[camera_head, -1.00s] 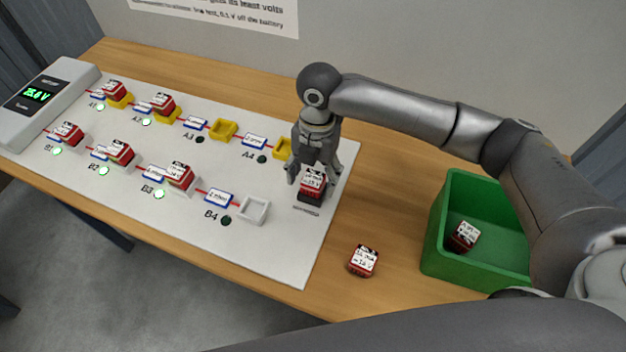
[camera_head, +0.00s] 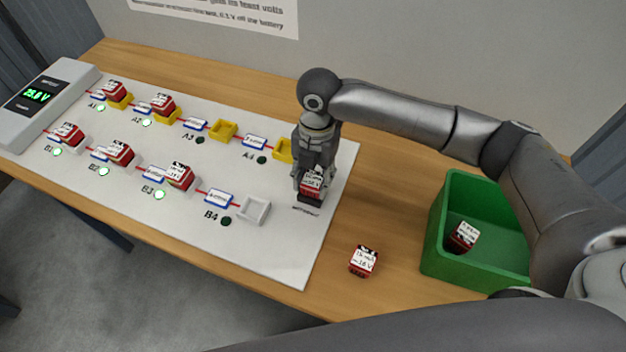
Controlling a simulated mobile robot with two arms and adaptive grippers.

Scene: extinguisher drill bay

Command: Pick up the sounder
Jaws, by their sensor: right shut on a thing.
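A red sounder with a white label (camera_head: 311,181) sits at a dark mount on the right end of the white board (camera_head: 275,250). My right gripper (camera_head: 312,184) comes down from above and is shut on this sounder. I cannot tell whether the sounder is clear of the mount. Another red and white sounder (camera_head: 363,261) lies on the wooden table, and one (camera_head: 463,237) is inside the green bin (camera_head: 447,263). My left gripper is not in view.
Several red sounders stand in sockets along two rows, A and B, with lit green lamps. Yellow sockets at A3 (camera_head: 223,131) and A4 and a white socket at B4 (camera_head: 254,210) are empty. A meter (camera_head: 42,98) stands at the left.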

